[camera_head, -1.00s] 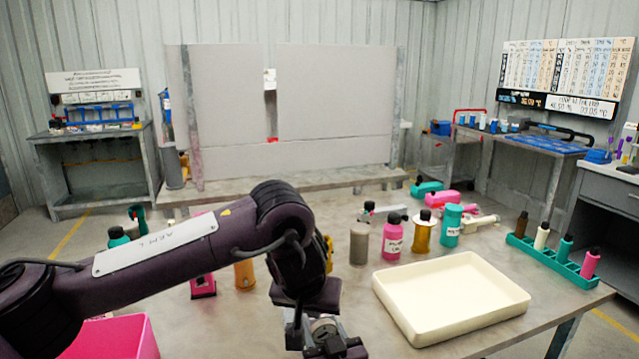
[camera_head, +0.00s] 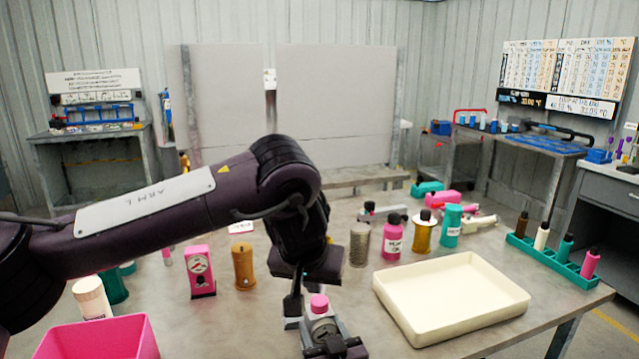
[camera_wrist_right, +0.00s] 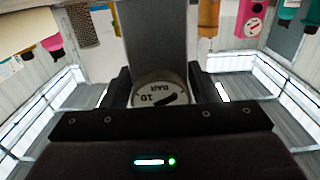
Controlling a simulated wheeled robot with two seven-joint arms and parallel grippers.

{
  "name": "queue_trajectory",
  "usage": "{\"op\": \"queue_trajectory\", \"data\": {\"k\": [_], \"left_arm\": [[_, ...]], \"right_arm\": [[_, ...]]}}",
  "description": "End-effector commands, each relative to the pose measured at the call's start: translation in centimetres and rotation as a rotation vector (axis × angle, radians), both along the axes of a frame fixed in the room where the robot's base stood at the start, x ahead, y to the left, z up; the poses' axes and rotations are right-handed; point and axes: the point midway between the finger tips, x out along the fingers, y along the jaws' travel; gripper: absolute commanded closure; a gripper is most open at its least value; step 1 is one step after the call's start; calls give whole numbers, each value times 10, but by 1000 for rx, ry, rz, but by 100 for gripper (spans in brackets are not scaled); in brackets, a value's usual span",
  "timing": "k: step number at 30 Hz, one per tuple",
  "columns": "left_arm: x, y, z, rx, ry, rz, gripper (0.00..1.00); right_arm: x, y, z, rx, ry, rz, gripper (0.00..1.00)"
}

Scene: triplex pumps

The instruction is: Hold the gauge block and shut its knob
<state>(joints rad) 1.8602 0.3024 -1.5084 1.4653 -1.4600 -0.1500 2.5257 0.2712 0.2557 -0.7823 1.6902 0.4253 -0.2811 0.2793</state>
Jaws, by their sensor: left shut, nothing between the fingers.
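The grey gauge block (camera_head: 322,326) is at the bottom centre of the head view, with a pink knob (camera_head: 319,303) on top. Whether the knob is shut cannot be told. My right gripper (camera_head: 336,348) is shut on the block from the near side. My left gripper (camera_head: 293,308) points down just left of the knob, shut and empty. Its contact with the block cannot be told.
A cream tray (camera_head: 448,296) lies right of the block. A pink gauge stand (camera_head: 200,271), an orange cylinder (camera_head: 243,266) and a pink bin (camera_head: 100,338) are to the left. Bottles (camera_head: 392,237) stand behind the tray; a teal rack (camera_head: 550,259) is far right.

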Motion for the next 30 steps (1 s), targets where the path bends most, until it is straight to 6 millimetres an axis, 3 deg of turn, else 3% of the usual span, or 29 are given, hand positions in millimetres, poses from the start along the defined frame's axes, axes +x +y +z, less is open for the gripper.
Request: {"op": "queue_trajectory", "data": {"k": [4,14,30], "left_arm": [[0,0,0,0,0,0,100],[0,0,0,0,0,0,100],[0,0,0,0,0,0,100]], "right_arm": [[0,0,0,0,0,0,28],[-4,-1,-1,0,1,0,28],[-99,-31,-2,0,3,0,28]]}}
